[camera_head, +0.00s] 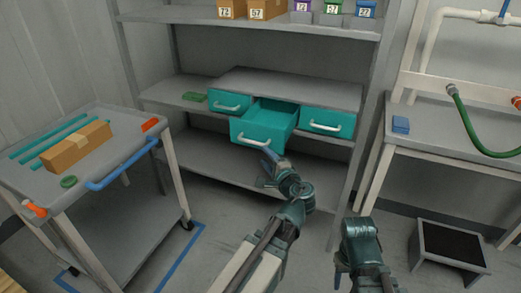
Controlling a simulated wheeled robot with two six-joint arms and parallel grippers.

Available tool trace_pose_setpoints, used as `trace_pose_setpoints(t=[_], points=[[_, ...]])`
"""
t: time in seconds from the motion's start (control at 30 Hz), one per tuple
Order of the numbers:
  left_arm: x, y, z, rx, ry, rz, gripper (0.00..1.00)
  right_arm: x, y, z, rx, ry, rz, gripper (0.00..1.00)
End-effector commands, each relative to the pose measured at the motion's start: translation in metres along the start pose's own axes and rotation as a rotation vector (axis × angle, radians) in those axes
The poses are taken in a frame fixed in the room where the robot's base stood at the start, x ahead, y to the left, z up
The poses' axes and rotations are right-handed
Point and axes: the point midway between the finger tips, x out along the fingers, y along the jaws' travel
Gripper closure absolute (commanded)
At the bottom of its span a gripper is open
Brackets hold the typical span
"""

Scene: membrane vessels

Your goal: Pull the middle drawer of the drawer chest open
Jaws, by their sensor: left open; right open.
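The low drawer chest (290,84) has a grey top and three teal drawers side by side, and stands on a shelf of the grey rack. Its middle drawer (262,126) is pulled well out, with its empty-looking inside showing and a pale bar handle (258,141) on its front. The left drawer (230,101) and right drawer (327,121) are shut. My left gripper (266,169) is open and empty, just below and in front of the middle drawer's handle, apart from it.
A grey cart (100,180) with a box (76,147) and blue handle stands left. A green item (194,97) lies beside the chest. A bench (440,127) with a green hose and a step stool (450,245) are right. Rack posts flank the chest.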

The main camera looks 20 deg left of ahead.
Motion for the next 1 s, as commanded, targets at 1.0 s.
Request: trace_pose_setpoints(t=[1.0], points=[[-0.060, 0.001, 0.012, -0.214, -0.064, 0.332, 0.53, -0.077, 0.007, 0.005, 0.000, 0.000, 0.000, 0.50]])
